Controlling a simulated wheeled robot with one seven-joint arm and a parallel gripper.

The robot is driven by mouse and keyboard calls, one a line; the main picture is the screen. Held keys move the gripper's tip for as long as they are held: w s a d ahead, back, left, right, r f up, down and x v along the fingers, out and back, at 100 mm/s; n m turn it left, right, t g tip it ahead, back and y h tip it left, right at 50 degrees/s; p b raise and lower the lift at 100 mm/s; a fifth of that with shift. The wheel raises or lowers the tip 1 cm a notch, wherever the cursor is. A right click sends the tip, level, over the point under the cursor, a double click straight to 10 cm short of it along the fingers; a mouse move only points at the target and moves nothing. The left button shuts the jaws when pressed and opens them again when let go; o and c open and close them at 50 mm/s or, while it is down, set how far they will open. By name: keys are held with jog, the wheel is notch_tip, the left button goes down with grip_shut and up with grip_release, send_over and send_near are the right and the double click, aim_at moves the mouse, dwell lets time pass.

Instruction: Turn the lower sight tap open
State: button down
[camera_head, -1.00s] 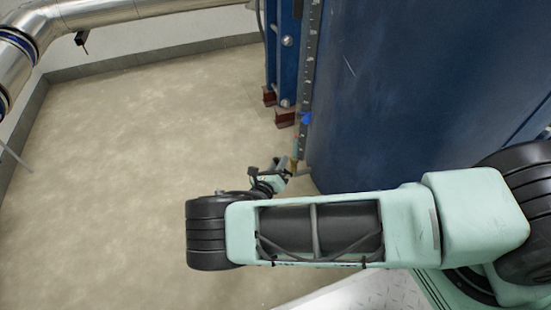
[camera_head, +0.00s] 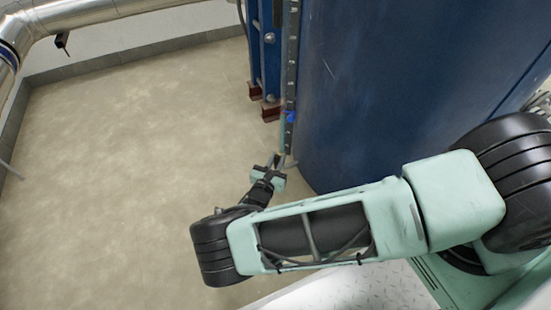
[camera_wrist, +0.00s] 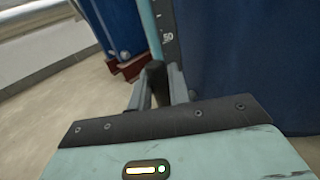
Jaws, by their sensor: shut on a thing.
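My gripper (camera_head: 277,163) is at the strip's lower end. In the wrist view my gripper (camera_wrist: 159,84) has its two grey fingers closed on a dark, upright piece, which appears to be the handle of the lower sight tap (camera_wrist: 156,77). The fingers hide much of it, and the tap body and its turn angle cannot be made out.
The large blue tank (camera_head: 390,90) fills the right, close beside my gripper. Reddish-brown feet (camera_head: 270,110) stand left of the gauge. A blue marker (camera_head: 290,117) sits on the strip. Silver pipework (camera_head: 70,20) runs at the upper left. The beige floor (camera_head: 130,150) is clear.

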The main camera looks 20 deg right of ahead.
jog(key=shift+s+f, duration=0.1)
dwell(0.3)
jog(key=c, duration=1.3)
grip_release()
jog(key=shift+s+a, duration=0.2)
jog(key=shift+a, duration=0.1)
jog(key=p+v, duration=0.3)
jog(key=v, duration=1.3)
jog(key=shift+s+a, duration=0.2)
jog(key=shift+s, duration=0.1)
